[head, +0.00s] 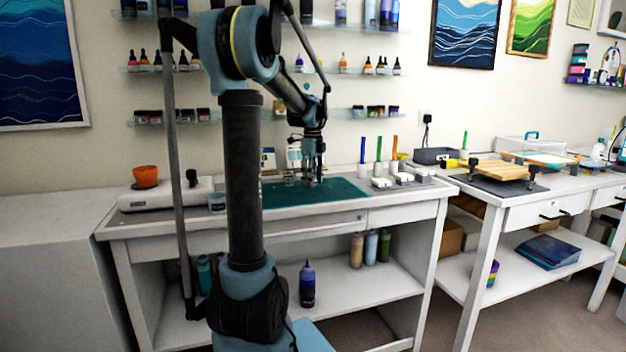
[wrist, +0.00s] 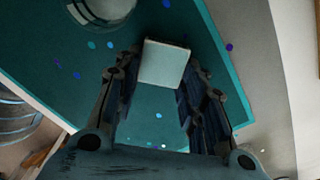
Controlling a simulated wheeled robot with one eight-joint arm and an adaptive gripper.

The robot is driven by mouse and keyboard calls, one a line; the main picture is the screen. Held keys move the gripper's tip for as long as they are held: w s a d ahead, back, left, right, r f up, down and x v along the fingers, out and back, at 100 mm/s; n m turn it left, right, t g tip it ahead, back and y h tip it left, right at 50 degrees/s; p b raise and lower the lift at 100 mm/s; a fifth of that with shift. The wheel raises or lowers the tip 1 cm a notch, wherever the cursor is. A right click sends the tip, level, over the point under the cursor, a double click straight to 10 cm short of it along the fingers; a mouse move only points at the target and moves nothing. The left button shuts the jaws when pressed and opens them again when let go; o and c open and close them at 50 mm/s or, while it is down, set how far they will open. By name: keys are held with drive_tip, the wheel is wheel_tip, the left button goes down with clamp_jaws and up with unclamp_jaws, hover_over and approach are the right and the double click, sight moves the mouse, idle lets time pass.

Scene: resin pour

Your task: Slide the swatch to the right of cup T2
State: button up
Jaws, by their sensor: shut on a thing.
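A small pale square swatch (wrist: 163,64) lies at the tips of my gripper (wrist: 160,88) in the wrist view, between the two dark fingers. My gripper is shut on it, low over the teal mat (wrist: 45,50). A round clear cup (wrist: 105,8) is cut off at the top left of the wrist view, apart from the fingers. In the head view my gripper (head: 314,178) points down at the mat (head: 342,190), and the swatch is too small to make out. Clear cups (head: 290,178) stand just left of it; I cannot read any label to tell which is T2.
Coloured dots lie on the mat. A ribbed round vessel (wrist: 14,120) is at the left edge of the wrist view. White blocks (head: 382,183) and upright coloured sticks stand right of the mat. An orange pot (head: 146,176) is at the left.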

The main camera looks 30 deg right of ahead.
drive_tip(key=shift+a, duration=0.1)
drive_tip(key=o, duration=1.1)
wheel_tip(320, 180, up, 12)
drive_tip(key=shift+f, duration=0.1)
drive_tip(key=shift+w, duration=0.1)
idle(0.4)
